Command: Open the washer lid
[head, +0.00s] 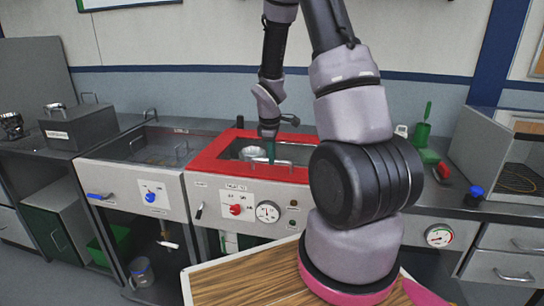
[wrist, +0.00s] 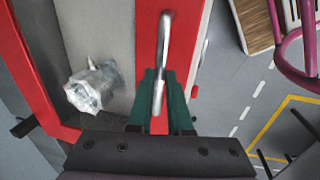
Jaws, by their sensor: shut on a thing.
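The washer lid (head: 211,151) is a red frame around a see-through middle, lying level on the grey washer (head: 214,208). A silver bar handle (head: 286,163) runs along its front edge; it also shows in the wrist view (wrist: 166,38), beside the red front strip (wrist: 145,35). My gripper (head: 270,154) reaches down from above. Its green fingers (wrist: 158,88) are shut on the handle. A shiny silver part (head: 252,153) shows inside the frame, also in the wrist view (wrist: 92,87). My arm hides the washer's right side.
A second grey unit (head: 125,178) with a clear lid stands at left, with a dark box (head: 78,128) beyond it. A wooden top (head: 240,280) is close in front. Green and red items (head: 424,140) stand on the right counter.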

